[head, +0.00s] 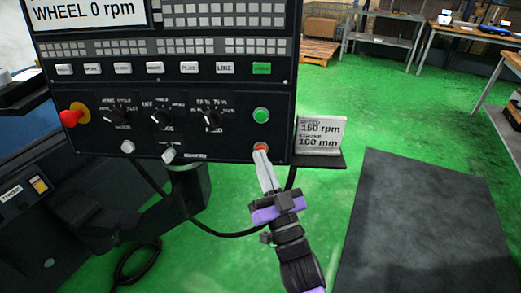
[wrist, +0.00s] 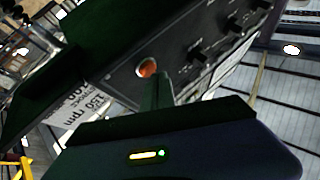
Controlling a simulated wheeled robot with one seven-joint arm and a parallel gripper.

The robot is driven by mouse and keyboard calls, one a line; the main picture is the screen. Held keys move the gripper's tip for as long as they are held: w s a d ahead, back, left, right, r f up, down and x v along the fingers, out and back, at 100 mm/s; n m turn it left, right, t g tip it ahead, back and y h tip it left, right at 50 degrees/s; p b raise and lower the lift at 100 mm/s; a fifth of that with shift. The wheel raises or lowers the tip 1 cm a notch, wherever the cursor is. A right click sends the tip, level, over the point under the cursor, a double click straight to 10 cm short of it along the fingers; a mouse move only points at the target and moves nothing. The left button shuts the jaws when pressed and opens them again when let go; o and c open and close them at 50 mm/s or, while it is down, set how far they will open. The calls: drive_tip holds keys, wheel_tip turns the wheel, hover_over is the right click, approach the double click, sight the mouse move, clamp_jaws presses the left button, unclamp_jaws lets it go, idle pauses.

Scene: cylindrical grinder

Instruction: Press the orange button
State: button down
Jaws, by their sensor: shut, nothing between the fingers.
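The orange button (head: 260,146) is at the lower right of the black control panel (head: 180,140), below a round green button (head: 261,115). My gripper (head: 261,156) is shut and empty, its fingertips just below the orange button in the head view and overlapping its lower edge. In the wrist view the orange button (wrist: 147,67) is in clear view on the panel, and the gripper's fingers (wrist: 158,88) point up just to its right. I cannot tell whether the fingertips touch the button.
A red emergency knob (head: 74,115) sticks out at the panel's left. Several rotary knobs are left of the buttons. A small sign (head: 319,134) reading 150 rpm stands on a shelf at the panel's right. A dark mat (head: 425,215) lies on the green floor; tables stand behind.

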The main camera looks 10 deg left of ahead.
drive_tip(key=shift+s+r, duration=0.1)
drive_tip(key=shift+s, duration=0.35)
drive_tip(key=shift+s+d+r+p, duration=0.1)
drive_tip(key=shift+s+r+p, duration=0.05)
drive_tip(key=shift+s, duration=0.65)
drive_tip(key=shift+s+a+r+p, duration=0.1)
drive_tip(key=shift+s+r+p, duration=0.1)
drive_tip(key=shift+s, duration=0.65)
drive_tip(key=shift+s+d+r+p, duration=0.1)
drive_tip(key=shift+s+p, duration=0.05)
drive_tip(key=shift+s, duration=0.65)
drive_tip(key=s+d+f+m+g+h, duration=0.1)
drive_tip(key=s+d+f+g+h, duration=0.1)
drive_tip(key=s+d, duration=0.6)
drive_tip(key=s+d+f+m+g+h, duration=0.1)
drive_tip(key=s+d+f+h, duration=0.4)
drive_tip(key=s, duration=1.2)
drive_tip(key=s+d+f+m+g+h, duration=0.1)
drive_tip(key=s+d+f+g+h, duration=0.2)
drive_tip(key=s+d, duration=0.8)
drive_tip(key=shift+s+d+f+m+h, duration=0.25)
drive_tip(key=shift+s+f+h, duration=0.4)
drive_tip(key=shift+s, duration=0.35)
